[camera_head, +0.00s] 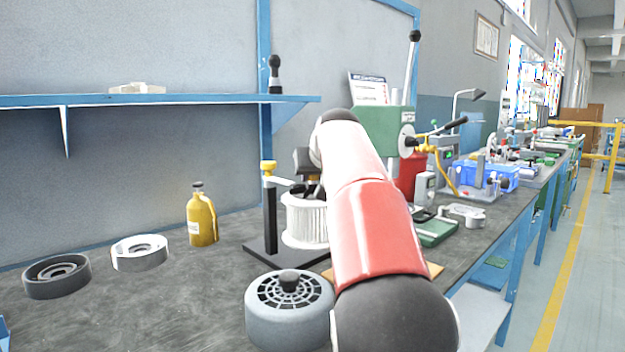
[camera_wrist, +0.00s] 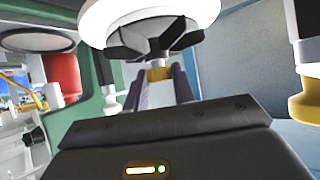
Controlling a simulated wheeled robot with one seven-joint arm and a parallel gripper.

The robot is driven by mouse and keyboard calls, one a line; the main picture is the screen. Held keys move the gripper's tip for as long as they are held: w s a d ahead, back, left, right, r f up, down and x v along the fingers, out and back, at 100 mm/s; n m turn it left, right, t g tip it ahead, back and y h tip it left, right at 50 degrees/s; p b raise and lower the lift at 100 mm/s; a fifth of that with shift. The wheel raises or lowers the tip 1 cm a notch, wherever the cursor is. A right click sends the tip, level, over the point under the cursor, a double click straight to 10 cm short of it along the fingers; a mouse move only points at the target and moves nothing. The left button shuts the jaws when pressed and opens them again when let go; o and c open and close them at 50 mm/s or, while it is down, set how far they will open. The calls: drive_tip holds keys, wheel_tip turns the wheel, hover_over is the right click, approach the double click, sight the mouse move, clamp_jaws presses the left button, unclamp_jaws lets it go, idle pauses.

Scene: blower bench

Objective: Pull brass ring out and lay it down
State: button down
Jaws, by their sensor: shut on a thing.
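The brass ring (camera_wrist: 160,73) shows in the wrist view as a small yellow piece between the fingertips of my gripper (camera_wrist: 160,78). My gripper is shut on it. The ring is right at the middle of a black finned part (camera_wrist: 155,38) inside a white round body (camera_wrist: 98,22). I cannot tell whether it is still seated there or just clear of it. In the head view the white pleated cylinder (camera_head: 305,222) stands beside a black stand with a yellow knob (camera_head: 268,167). The ring is not discernible there, and my arm hides part of this area.
A grey round housing (camera_head: 290,325) stands in front of the stand. A yellow bottle (camera_head: 202,220), a white ring part (camera_head: 140,252) and a dark ring part (camera_head: 56,277) are to the left. A green press (camera_head: 375,119) is behind my arm. The bench's left middle is clear.

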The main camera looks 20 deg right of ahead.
drive_tip(key=shift+r, duration=0.25)
drive_tip(key=shift+r+p, duration=1.25)
drive_tip(key=shift+p, duration=0.2)
drive_tip(key=shift+r, duration=0.95)
